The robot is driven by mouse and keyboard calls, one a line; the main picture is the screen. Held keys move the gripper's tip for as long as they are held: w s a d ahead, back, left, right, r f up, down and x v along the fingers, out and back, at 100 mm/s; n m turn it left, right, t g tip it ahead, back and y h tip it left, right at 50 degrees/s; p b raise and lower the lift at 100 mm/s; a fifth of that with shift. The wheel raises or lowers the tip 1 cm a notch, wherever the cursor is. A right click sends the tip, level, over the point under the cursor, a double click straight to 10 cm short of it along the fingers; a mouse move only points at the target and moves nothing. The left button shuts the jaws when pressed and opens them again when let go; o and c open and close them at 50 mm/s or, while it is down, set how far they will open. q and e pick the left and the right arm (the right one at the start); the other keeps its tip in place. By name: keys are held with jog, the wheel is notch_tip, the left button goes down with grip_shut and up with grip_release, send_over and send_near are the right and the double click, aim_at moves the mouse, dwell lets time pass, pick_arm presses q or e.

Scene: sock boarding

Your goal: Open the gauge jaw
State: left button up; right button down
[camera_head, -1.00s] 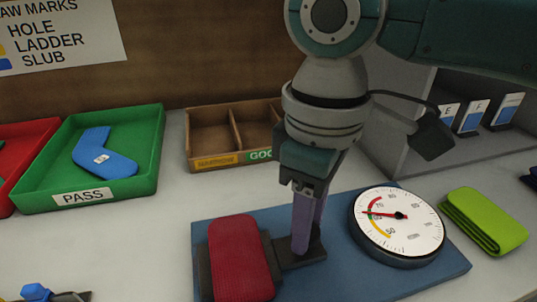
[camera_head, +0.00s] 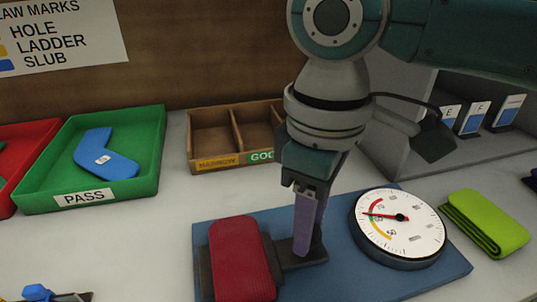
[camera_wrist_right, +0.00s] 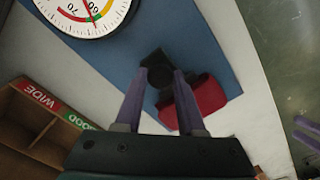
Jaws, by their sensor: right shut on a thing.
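The gauge is a blue base plate (camera_head: 345,288) with a round dial (camera_head: 400,222), a dark jaw (camera_head: 290,250) and a red padded block (camera_head: 240,260) at its left. My right gripper (camera_head: 306,245) points down at the dark jaw piece beside the red block and is shut on it. In the right wrist view, the gripper's purple fingers (camera_wrist_right: 160,90) reach to the dark jaw piece (camera_wrist_right: 155,62), with the red block (camera_wrist_right: 205,102) just beyond. The dial needle points to the left, near the red and yellow marks.
A green PASS tray (camera_head: 150,182) holds a blue sock shape (camera_head: 105,158). A red tray (camera_head: 22,150) stands left of it. A wooden divided box (camera_head: 213,135) is behind the gauge. A folded lime sock (camera_head: 487,222) lies to the right of the dial.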

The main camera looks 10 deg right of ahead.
jog(key=d+p, duration=0.2)
jog(key=d, duration=0.2)
jog(key=shift+r, duration=0.15)
jog(key=shift+d, duration=0.15)
jog(key=shift+w+f, duration=0.1)
jog(key=shift+f, duration=0.1)
jog(key=c, duration=0.5)
grip_release()
notch_tip(320, 180, up, 10)
jog(key=p, duration=0.2)
